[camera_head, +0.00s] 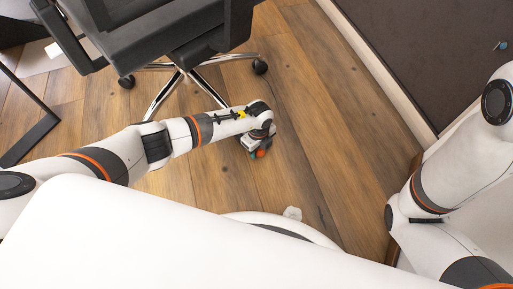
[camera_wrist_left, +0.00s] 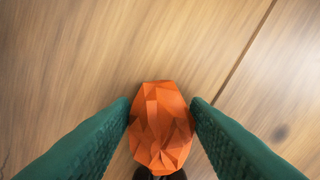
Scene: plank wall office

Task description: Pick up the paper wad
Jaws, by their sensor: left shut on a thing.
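The paper wad (camera_wrist_left: 161,127) is orange and crumpled into sharp facets. In the left wrist view it sits between the two green fingers of my left gripper (camera_wrist_left: 161,112), which touch it on both sides. My left gripper is shut on it. In the head view my left gripper (camera_head: 257,154) points down at the wooden floor, and a bit of the orange wad (camera_head: 261,154) shows at its fingertips. I cannot tell whether the wad touches the floor. My right arm shows at the right, but its gripper is out of view.
An office chair (camera_head: 165,35) with chrome legs and casters stands behind my left arm. A dark panel (camera_head: 430,45) with a pale edge runs along the right. The wooden floor (camera_head: 310,120) right of my left gripper is clear.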

